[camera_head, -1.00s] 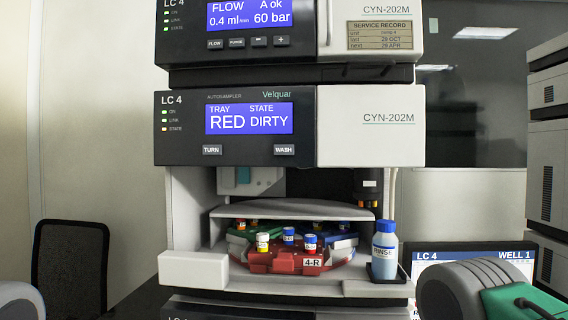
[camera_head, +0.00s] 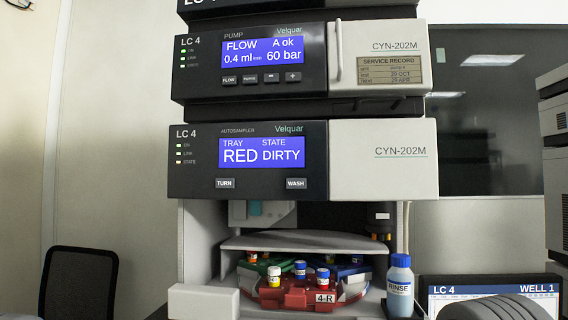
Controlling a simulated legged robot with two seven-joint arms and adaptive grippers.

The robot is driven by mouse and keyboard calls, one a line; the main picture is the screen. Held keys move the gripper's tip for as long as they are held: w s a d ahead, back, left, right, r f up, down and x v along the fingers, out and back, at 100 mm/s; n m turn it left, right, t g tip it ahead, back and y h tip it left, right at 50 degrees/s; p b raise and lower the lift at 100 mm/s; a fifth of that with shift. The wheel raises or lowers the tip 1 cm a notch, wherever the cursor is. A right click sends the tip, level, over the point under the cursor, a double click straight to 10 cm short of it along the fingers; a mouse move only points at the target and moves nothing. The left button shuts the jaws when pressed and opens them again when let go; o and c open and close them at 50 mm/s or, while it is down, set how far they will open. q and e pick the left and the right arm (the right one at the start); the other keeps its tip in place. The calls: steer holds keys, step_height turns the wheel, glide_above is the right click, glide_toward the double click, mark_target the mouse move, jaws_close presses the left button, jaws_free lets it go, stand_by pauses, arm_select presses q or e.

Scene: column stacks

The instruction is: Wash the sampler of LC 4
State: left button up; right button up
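The LC 4 autosampler (camera_head: 375,175) fills the middle of the view. Its blue display (camera_head: 261,154) reads TRAY RED, STATE DIRTY. The WASH button (camera_head: 296,184) is at the right under the display, and the TURN button (camera_head: 225,183) at the left. In the open bay below, a red tray section (camera_head: 295,298) labelled 4-R faces front with capped vials; green and blue sections show behind it. A RINSE bottle (camera_head: 399,290) with a blue cap stands at the bay's right. Neither gripper's fingers show; a dark grey rounded part of mine is at the lower right.
The LC 4 pump (camera_head: 375,60) sits above, showing FLOW 0.4 ml/min, A ok, 60 bar. A monitor (camera_head: 540,291) at the lower right reads LC 4, WELL 1. Another instrument stack (camera_head: 555,215) stands at the right edge. A dark chair (camera_head: 79,285) is at the lower left.

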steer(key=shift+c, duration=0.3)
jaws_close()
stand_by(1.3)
